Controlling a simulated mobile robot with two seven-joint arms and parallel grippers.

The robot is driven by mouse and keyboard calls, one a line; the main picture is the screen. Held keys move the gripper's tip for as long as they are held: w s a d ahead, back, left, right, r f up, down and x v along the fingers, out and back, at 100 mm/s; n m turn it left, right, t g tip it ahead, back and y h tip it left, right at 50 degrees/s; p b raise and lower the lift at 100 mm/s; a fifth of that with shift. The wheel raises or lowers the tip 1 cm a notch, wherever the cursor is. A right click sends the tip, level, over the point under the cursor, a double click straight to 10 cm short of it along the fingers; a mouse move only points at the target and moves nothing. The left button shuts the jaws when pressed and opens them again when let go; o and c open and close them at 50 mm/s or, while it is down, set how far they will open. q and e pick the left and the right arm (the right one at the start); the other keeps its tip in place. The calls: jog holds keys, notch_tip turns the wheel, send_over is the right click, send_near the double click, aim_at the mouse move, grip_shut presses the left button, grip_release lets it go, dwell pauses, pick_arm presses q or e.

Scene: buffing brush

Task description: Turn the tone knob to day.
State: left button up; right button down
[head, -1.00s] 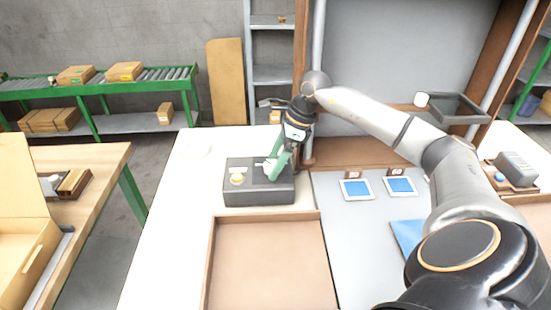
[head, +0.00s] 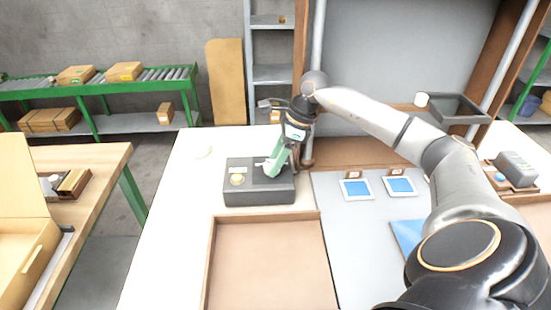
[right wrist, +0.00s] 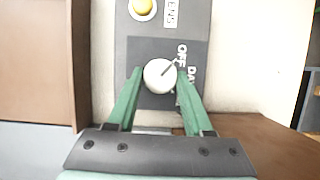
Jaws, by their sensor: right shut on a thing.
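The tone knob (right wrist: 157,80) is a round white dial with a dark pointer line. It sits on a dark grey box (head: 258,197) on the white table. In the right wrist view the labels OFF (right wrist: 181,52) and DAY (right wrist: 192,75) are beside it, and the line points up and right toward OFF. My right gripper (right wrist: 160,74) has its green fingers on either side of the knob, shut on it. In the head view the right gripper (head: 271,170) reaches down onto the box's right part and largely hides the knob. My left gripper is not in view.
A yellow button (head: 237,180) in a pale ring is on the box's left part. A brown tray (head: 270,265) lies in front of the box. Two blue-and-white cards (head: 355,189) lie on the grey mat to the right. The white table left of the box is mostly clear.

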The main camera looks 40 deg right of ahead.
jog(key=shift+m, duration=0.4)
jog(key=m, duration=0.2)
jog(key=m+t+h, duration=0.1)
jog(key=m, duration=0.1)
jog(key=shift+s+a+h+b, duration=0.1)
jog(key=shift+a+h+b, duration=0.05)
jog(key=shift+h+b, duration=0.2)
jog(key=shift+a+m+t+h+b, duration=0.15)
jog(key=shift+m+h+b, duration=0.2)
jog(key=shift+m, duration=0.85)
jog(key=shift+a+m+t+h+b, duration=0.15)
jog(key=shift+m+h, duration=0.25)
jog(key=shift+m, duration=0.8)
jog(key=shift+d, duration=0.1)
jog(key=shift+c, duration=1.5)
grip_release()
jog(key=shift+r, duration=0.1)
